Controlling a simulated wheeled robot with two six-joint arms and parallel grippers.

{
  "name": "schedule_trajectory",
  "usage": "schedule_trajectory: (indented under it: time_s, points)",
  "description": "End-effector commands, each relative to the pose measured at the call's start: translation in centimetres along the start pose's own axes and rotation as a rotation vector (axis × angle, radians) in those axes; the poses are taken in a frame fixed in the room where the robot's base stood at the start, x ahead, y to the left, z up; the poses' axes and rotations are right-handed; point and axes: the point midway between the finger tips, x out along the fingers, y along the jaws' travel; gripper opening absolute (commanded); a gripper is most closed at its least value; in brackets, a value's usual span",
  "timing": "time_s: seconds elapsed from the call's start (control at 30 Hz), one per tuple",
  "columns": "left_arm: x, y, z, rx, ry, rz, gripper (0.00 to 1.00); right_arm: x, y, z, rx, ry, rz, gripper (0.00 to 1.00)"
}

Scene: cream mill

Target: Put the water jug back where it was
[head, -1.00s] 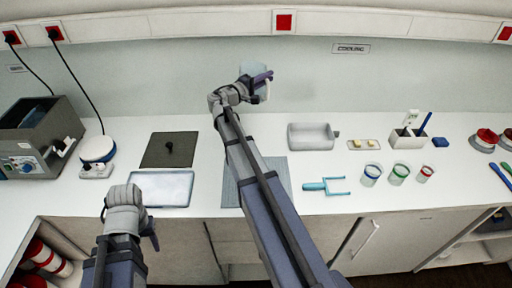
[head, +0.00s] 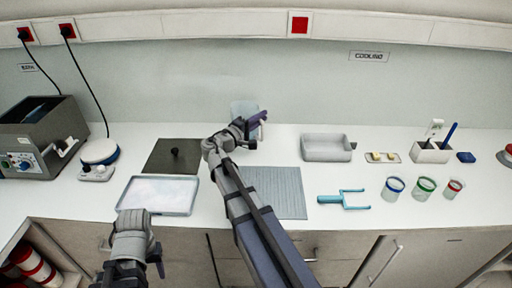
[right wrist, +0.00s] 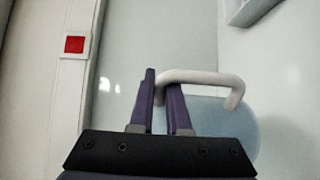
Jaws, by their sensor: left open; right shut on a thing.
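The water jug (head: 241,106) is pale blue and see-through, at the back of the counter near the wall. In the right wrist view its light handle (right wrist: 205,77) runs to the fingers and its pale blue body (right wrist: 226,116) is partly hidden behind the gripper. My right gripper (head: 258,120) is shut on the jug's handle. I cannot tell whether the jug's base touches the counter. My left gripper (head: 156,258) is open and empty at the counter's front edge, below the white tray.
A dark plate with a black knob (head: 175,152), a shallow tray (head: 158,210) and a grey ribbed mat (head: 284,190) lie around my right arm. The back counter between jug and pan is clear.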

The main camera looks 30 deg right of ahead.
Motion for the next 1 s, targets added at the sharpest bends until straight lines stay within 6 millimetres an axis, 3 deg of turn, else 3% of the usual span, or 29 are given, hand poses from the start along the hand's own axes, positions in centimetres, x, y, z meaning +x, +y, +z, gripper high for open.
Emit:
schedule_trajectory:
  time_s: [0.03, 0.23, 0.53, 0.83, 1.0]
  points:
    - [1.4, 0.1, -0.1, 0.0, 0.0, 0.0, 0.5, 0.0, -1.4, 0.0, 0.0, 0.0, 0.001, 0.0]
    - [4.4, 0.4, -0.3, 0.0, 0.0, 0.0, 0.5, 0.0, -4.4, 0.0, 0.0, -0.001, 0.001, 0.0]
    - [5.0, 0.5, -0.3, 0.0, 0.0, 0.0, 0.5, 0.0, -5.0, 0.1, 0.0, -0.001, 0.001, 0.0]
    - [8.3, 0.8, -0.5, 0.0, 0.0, 0.0, 0.5, 0.0, -8.3, 0.1, 0.0, -0.001, 0.001, 0.0]
    - [8.6, 0.8, -0.5, 0.0, 0.0, 0.0, 0.5, 0.0, -8.6, 0.1, 0.0, -0.001, 0.001, 0.0]
